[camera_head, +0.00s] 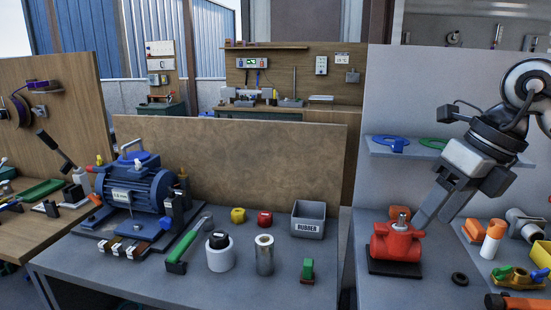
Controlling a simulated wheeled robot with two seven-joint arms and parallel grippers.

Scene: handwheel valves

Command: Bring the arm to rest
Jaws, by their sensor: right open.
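My right gripper (434,216) comes in from the upper right and points down and left. Its jaws are open, with nothing seen between them. The fingertips are beside the upper right side of a red valve body (397,242), close to its bare metal stem (400,217); I cannot tell whether they touch it. The valve stands upright on a black base plate (394,267) and has no handwheel on its stem. A blue handwheel (388,142) and a green handwheel (433,143) lie on the shelf behind. My left gripper is not in view.
Orange and metal fittings (492,240) crowd the bench right of the valve, with a small black ring (459,279) in front. A grey panel (385,90) rises behind. A blue motor (133,190) and a grey bin (308,219) stand on the middle table.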

